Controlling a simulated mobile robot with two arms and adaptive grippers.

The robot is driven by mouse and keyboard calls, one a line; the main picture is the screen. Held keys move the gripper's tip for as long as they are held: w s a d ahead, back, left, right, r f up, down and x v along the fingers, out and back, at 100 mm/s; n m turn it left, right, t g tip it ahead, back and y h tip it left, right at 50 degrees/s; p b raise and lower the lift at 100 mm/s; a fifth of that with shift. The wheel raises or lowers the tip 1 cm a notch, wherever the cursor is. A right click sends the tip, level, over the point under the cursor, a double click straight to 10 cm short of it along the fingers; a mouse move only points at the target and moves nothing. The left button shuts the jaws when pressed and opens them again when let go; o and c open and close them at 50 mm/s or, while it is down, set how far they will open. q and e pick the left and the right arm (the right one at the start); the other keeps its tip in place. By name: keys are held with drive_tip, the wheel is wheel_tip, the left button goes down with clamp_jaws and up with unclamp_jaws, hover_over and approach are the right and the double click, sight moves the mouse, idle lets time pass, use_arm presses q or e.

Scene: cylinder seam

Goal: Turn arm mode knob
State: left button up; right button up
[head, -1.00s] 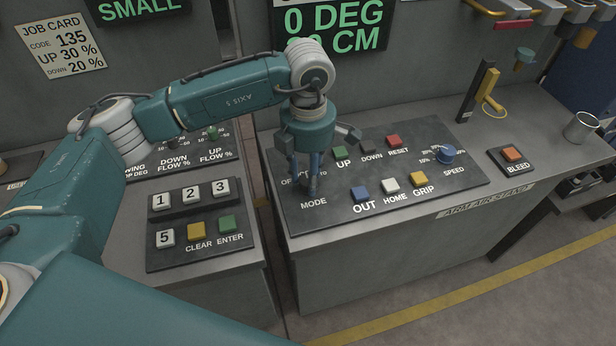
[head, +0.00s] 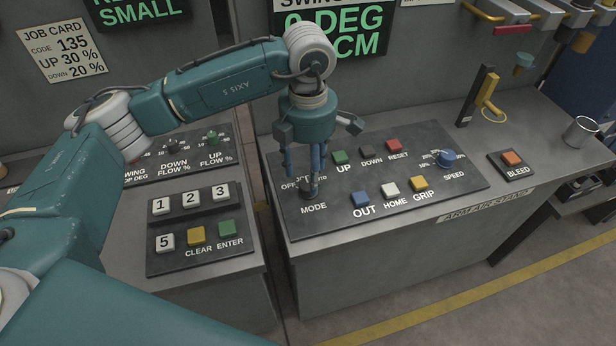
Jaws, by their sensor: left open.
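The arm mode knob (head: 309,191) is a small dark knob above the word MODE on the dark control panel (head: 340,216) of the arm air stand. Part of its scale, with OFF at its left, shows behind it. My left gripper (head: 306,176) points down from the teal arm, its blue-grey fingers apart just above and around the knob's top. Whether the fingers touch the knob cannot be told. The knob's pointer direction is too small to read. My right gripper is not in view.
A BLEED button (head: 512,159) and a metal cup (head: 580,131) stand farther right. A keypad (head: 195,229) is on the left console.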

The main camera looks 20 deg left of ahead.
sight(308, 184)
use_arm(q)
wheel_tip(308, 184, up, 9)
drive_tip(key=shift+f, duration=0.15)
idle(0.4)
